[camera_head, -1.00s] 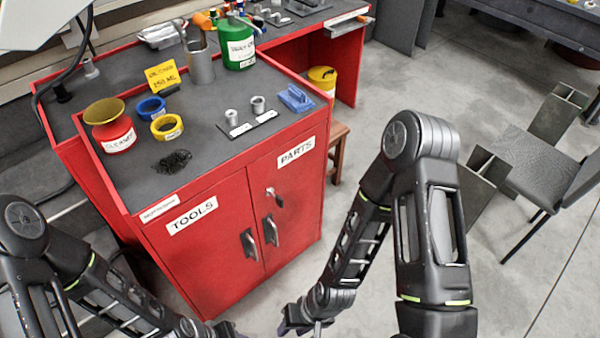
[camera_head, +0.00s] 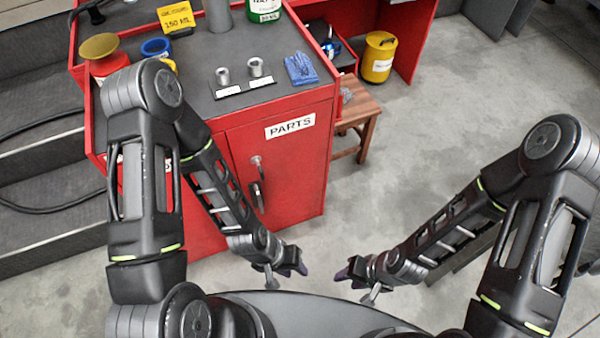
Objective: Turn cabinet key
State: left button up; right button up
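The red cabinet (camera_head: 307,183) stands left of centre, with a white PARTS label on its right door. A small silver key or lock piece (camera_head: 257,162) shows on that door, above a dark pull handle (camera_head: 257,196). My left arm hides the TOOLS door almost wholly. My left gripper (camera_head: 300,263) is in front of and below the PARTS door, apart from the key. My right gripper (camera_head: 345,273) is further right, over the floor and facing the left one. Both grippers are small and dark, seen from above, and their finger gaps are unclear. I see nothing held.
The cabinet top holds metal cylinders (camera_head: 255,67), a blue object (camera_head: 300,68), a blue ring (camera_head: 155,48) and a red container (camera_head: 108,66). A wooden stool (camera_head: 358,118) and a yellow bucket (camera_head: 378,57) stand right of the cabinet. Open grey floor (camera_head: 440,130) lies to the right.

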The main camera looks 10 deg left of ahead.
aim_at(260, 170)
jog(key=k+l, duration=0.15)
jog(key=l, duration=0.2)
jog(key=k+l+z, duration=0.1)
jog(key=l, duration=0.3)
jog(key=k+l, duration=0.2)
jog(key=l, duration=0.15)
jog(key=z, duration=0.05)
